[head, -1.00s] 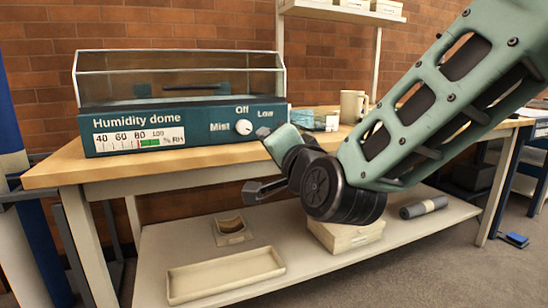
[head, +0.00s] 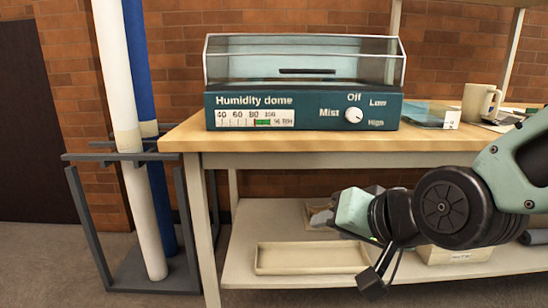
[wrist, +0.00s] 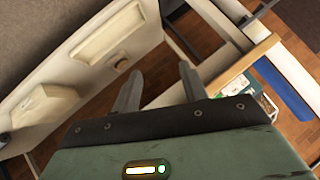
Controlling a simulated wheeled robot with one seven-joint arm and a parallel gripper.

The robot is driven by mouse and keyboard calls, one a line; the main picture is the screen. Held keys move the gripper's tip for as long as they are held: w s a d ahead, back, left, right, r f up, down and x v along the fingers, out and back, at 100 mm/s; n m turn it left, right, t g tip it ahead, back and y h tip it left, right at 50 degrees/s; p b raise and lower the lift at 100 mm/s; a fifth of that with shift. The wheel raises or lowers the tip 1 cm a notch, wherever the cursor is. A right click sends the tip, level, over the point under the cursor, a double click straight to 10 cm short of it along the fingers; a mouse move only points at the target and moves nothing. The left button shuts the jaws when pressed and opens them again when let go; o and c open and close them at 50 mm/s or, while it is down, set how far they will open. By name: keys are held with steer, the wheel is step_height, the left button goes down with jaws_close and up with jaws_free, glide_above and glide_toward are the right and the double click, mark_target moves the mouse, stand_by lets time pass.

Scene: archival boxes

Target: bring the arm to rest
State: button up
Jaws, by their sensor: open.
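My gripper (wrist: 158,82) is open, with two grey fingers apart and nothing between them in the wrist view. In the head view my gripper (head: 350,212) hangs at the lower right, in front of the workbench and below the level of its top.
The humidity dome (head: 302,112) stands on the wooden workbench (head: 190,140), with a mug (head: 481,103) to its right. A cream tray (head: 312,258) and a box (head: 458,255) lie on the lower shelf. A rack (head: 75,200) holding a white roll (head: 128,150) and a blue roll (head: 160,190) stands left.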

steer(key=s+d+f+n+g+h, duration=0.2)
steer(key=s+f+n+g, duration=0.25)
steer(key=s, duration=0.35)
steer(key=s+d+f+n+g+h, duration=0.15)
steer(key=s+f+n+g, duration=0.3)
steer(key=s, duration=0.45)
step_height(320, 180, up, 39)
steer(key=p, duration=3.8)
steer(key=shift+s+h, duration=0.15)
steer(key=shift+h, duration=0.2)
